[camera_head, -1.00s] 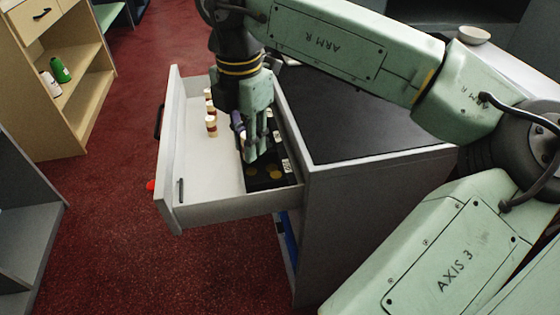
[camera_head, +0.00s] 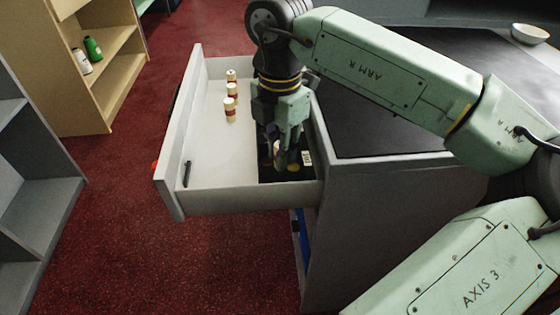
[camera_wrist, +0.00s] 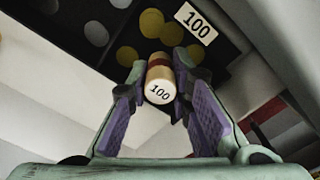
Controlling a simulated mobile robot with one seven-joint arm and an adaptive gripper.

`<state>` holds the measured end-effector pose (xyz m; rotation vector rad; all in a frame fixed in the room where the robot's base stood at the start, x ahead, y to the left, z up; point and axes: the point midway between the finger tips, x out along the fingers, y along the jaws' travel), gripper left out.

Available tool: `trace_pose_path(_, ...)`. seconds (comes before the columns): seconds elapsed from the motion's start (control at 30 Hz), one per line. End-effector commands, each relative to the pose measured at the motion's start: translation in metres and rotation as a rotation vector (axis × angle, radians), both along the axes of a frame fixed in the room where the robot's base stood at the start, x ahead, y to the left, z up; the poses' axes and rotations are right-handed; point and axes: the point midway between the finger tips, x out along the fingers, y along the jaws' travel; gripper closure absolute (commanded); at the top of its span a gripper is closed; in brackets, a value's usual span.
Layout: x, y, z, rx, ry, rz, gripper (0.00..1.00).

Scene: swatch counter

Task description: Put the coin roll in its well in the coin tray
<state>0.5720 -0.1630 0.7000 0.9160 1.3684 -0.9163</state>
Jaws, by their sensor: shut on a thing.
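A cream coin roll (camera_wrist: 158,88) with a red band and "100" on its end is held between the purple pads of my gripper (camera_wrist: 160,82) in the wrist view. In the head view my gripper (camera_head: 280,162) is low in the open drawer, over the near part of the black coin tray (camera_head: 266,174). The tray also shows in the wrist view (camera_wrist: 62,28), with gold and grey round spots and a white "100" label (camera_wrist: 196,23) beside the gold ones. The roll's far end points at the gold spots. I cannot tell whether it touches the tray.
Three banded rolls (camera_head: 230,109) stand upright along the drawer's middle. The pale drawer (camera_head: 215,160) has free floor left of the tray. The dark cabinet top (camera_head: 375,125) lies close at the right. A wooden shelf (camera_head: 95,75) with two bottles stands far left.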

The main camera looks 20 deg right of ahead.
Motion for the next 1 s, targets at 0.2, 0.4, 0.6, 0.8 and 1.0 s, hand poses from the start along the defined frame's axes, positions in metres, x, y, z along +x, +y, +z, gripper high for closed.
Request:
trace_pose_path(0.2, 0.0002, 0.0003, -0.014, 0.001, -0.001, 0.001, 1.0)
trace_pose_path(0.4, 0.0001, 0.0001, -0.0168, 0.001, 0.0, 0.0, 1.0)
trace_pose_path(0.6, 0.0, 0.0001, -0.0177, 0.001, 0.0, 0.0, 0.73)
trace_pose_path(0.8, 0.0, 0.0001, -0.0177, 0.001, 0.0, 0.0, 0.6)
trace_pose_path(1.0, -0.0001, 0.0002, -0.0177, 0.001, 0.0, 0.0, 0.6)
